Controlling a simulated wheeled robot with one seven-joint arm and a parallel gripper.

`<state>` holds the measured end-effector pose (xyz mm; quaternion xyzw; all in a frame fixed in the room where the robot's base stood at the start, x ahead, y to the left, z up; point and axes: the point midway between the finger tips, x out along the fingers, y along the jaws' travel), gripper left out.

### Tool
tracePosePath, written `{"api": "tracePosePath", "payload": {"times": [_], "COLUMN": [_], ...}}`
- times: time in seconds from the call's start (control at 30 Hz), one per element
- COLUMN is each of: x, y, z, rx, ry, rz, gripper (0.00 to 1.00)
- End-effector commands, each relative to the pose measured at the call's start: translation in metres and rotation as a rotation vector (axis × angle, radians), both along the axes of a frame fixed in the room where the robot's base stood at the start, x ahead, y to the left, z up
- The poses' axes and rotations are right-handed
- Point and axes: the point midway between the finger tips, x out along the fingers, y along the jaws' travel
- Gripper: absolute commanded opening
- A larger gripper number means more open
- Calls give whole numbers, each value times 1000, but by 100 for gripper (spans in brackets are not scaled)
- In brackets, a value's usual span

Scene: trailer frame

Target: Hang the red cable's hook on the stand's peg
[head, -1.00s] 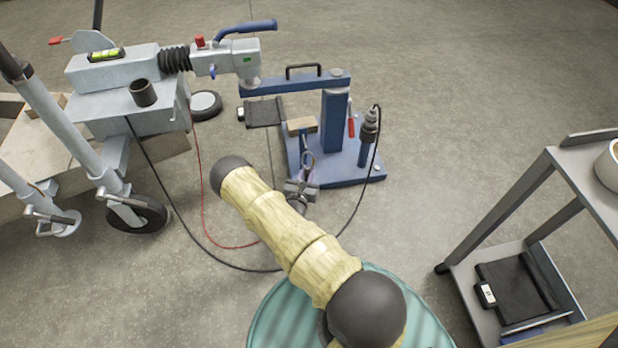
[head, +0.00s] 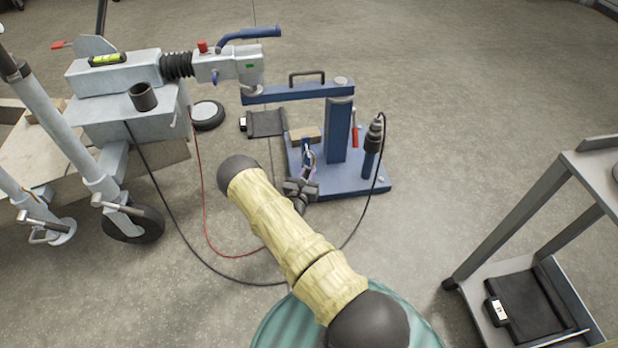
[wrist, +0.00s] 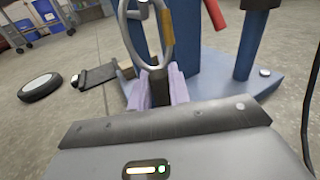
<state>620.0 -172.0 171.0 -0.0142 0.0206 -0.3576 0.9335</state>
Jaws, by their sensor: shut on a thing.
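My gripper (wrist: 158,85) has pale lilac fingers, shut on the dark lower end of the red cable's hook. The hook (wrist: 147,35) is a metal loop standing up above the fingers in the wrist view; it is small in the head view (head: 308,158). The red cable (head: 208,225) runs from the trailer box down over the floor and behind my arm. The blue stand (head: 337,130) is just beyond the gripper. I cannot clearly make out the peg, or whether the hook touches it.
A wooden block (head: 305,133) lies on the stand near the hook. A black cable (head: 172,215) loops over the floor to a plug (head: 375,135) on the stand's right post. A red handle (head: 355,135) hangs beside the column. A grey cart (head: 560,230) stands at right.

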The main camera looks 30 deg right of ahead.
Motion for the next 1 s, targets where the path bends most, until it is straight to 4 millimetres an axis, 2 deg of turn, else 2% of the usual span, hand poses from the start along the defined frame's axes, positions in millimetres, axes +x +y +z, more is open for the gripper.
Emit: {"api": "tracePosePath", "payload": {"times": [0.33, 0.97, 1.0], "x": [10, 11, 11], "y": [-2, -3, -3], "z": [-9, -11, -11], "rx": [0, 0, 1], "ry": [1, 1, 1], "rz": [2, 0, 0], "gripper": [0, 0, 21]}}
